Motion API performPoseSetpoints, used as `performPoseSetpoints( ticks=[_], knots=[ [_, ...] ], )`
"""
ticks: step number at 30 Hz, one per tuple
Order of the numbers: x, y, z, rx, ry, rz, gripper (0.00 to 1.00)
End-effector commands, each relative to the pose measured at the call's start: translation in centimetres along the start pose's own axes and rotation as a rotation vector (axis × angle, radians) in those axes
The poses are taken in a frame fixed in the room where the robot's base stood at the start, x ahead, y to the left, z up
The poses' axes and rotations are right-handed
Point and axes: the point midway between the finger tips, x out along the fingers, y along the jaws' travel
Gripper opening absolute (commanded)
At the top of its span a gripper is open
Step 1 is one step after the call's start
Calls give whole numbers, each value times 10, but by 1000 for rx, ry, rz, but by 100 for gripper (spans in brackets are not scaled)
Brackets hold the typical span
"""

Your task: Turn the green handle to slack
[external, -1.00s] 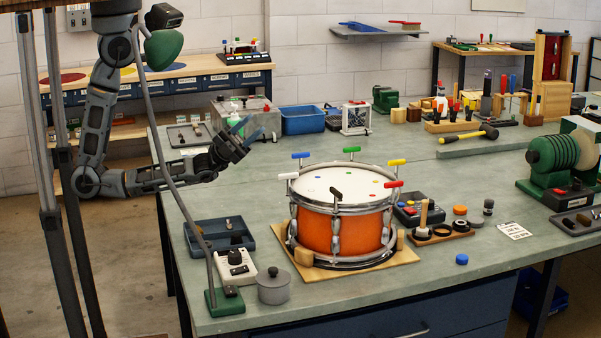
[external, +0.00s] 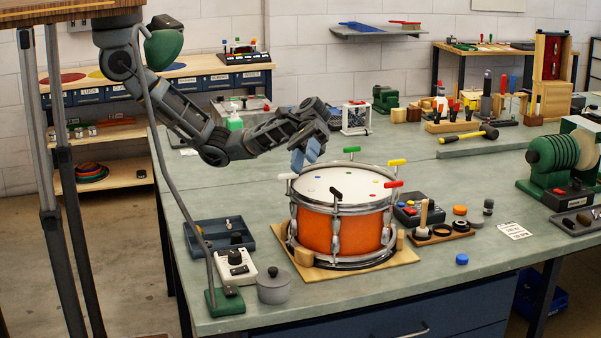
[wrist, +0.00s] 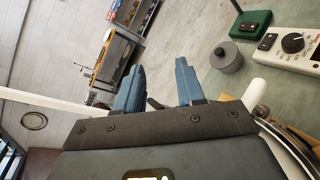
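The orange drum (external: 322,235) with a white head stands on a wooden board. T-shaped handles ring its rim. The green handle (external: 352,150) is upright at the far side. A yellow handle (external: 397,162), a red handle (external: 393,184), a black handle (external: 336,193) and a white handle (external: 289,176) also show. My gripper (external: 304,160) is above the drum's far left rim, left of the green handle and apart from it. In the wrist view its two blue fingers (wrist: 158,88) are spread, with nothing held. The blue handle is hidden behind my gripper.
A grey pot (external: 273,287), a dial box (external: 236,266) and a blue tray (external: 219,237) lie left of the drum. A control box (external: 418,210) stands right of it. The bench behind the drum is mostly clear.

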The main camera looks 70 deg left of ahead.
Motion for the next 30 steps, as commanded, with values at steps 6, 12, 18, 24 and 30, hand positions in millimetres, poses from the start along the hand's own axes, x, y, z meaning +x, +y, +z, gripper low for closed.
performPoseSetpoints(
  ticks=[6,12,18,24,30],
  knots=[
    [11,6,-39,211,209,-266,38],
    [-2,19,-70,372,395,-492,38],
    [-65,48,-93,477,609,-734,38],
    [-186,62,-93,408,759,-961,38],
    [-244,56,-87,332,794,-1052,38]
  ],
)
